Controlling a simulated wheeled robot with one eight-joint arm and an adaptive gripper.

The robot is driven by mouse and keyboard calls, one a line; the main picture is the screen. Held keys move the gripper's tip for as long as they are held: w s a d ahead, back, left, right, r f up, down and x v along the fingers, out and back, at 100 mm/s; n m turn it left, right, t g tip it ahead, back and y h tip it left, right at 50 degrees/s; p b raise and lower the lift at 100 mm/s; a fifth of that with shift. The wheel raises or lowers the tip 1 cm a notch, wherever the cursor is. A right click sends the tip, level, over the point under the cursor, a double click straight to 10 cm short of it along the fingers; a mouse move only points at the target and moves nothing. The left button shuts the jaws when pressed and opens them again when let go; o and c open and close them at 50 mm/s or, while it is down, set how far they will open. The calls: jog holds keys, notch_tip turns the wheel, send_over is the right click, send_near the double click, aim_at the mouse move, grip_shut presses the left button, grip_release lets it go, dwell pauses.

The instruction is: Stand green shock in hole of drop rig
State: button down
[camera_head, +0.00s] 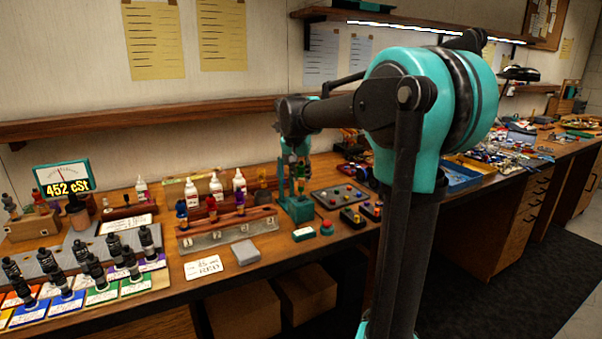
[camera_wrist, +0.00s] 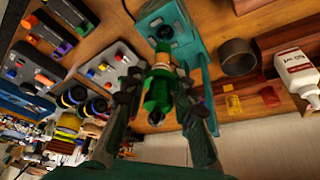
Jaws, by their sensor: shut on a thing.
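The green shock (camera_wrist: 158,95) is between the two fingers of my gripper (camera_wrist: 157,84), which is shut on it.
A grey board with knobs (camera_head: 341,197) lies to the right. In the wrist view a dark cup (camera_wrist: 238,57) stands beside the rig.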

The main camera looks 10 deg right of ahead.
aim_at(300, 181)
jog(key=shift+f, duration=0.6)
jog(key=shift+f, duration=0.35)
jog(key=shift+f, duration=0.3)
jog(key=shift+f, duration=0.35)
jog(key=shift+f, duration=0.65)
jog(key=c, duration=1.2)
grip_release()
jog(key=shift+o, duration=0.2)
jog(key=shift+r, duration=0.1)
